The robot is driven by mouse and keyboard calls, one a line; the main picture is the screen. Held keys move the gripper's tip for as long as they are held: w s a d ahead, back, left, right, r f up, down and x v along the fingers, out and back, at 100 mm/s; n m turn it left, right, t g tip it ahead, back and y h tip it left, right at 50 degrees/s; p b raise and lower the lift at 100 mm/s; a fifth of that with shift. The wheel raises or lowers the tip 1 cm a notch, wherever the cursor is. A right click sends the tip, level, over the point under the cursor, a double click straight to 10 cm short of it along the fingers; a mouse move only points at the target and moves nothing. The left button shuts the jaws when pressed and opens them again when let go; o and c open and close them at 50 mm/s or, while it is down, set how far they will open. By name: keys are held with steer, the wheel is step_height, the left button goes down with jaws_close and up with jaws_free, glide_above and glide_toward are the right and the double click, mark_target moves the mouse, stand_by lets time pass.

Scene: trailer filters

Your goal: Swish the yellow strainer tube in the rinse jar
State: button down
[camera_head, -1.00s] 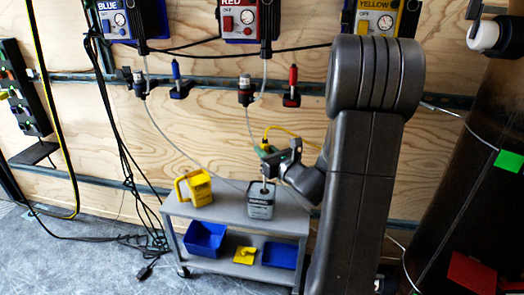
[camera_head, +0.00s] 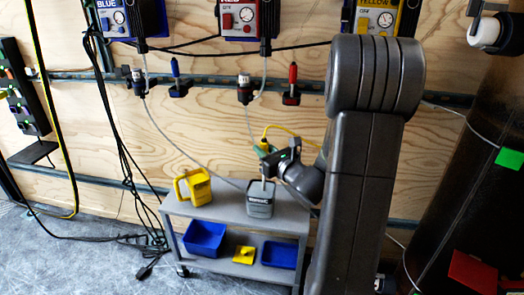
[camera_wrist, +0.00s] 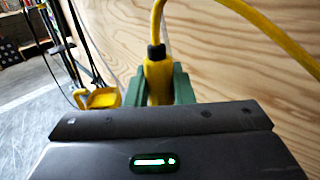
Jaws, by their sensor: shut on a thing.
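My gripper (camera_head: 266,152) is over the cart, with its green fingers closed on the yellow strainer tube (camera_wrist: 158,80). In the wrist view the tube's yellow body stands between the fingers, and a yellow cable rises from its black collar. The rinse jar (camera_head: 260,204), a grey can with a dark label band, stands on the cart top directly below my gripper. A thin pale rod runs down from my gripper to the jar's mouth. Its lower end is hidden, so I cannot tell how deep it sits.
A yellow jug (camera_head: 196,188) stands left of the jar on the grey cart (camera_head: 226,207). The lower shelf holds blue bins (camera_head: 205,238) and a yellow piece (camera_head: 243,255). Pale hoses and blue and red probes hang on the wooden wall behind. A dark cylinder (camera_head: 455,200) stands at right.

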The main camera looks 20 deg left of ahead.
steer(key=shift+s+a+f+b, duration=0.15)
steer(key=shift+a+f+b, duration=0.6)
steer(key=shift+b, duration=0.35)
steer(key=shift+d+r+p, duration=0.8)
steer(key=shift+r+p, duration=0.1)
steer(key=shift+r, duration=0.05)
steer(key=shift+a+f+b, duration=0.25)
steer(key=shift+f+b, duration=0.4)
steer(key=shift+a+f+b, duration=0.25)
steer(key=shift+f+b, duration=0.35)
steer(key=shift+r, duration=0.2)
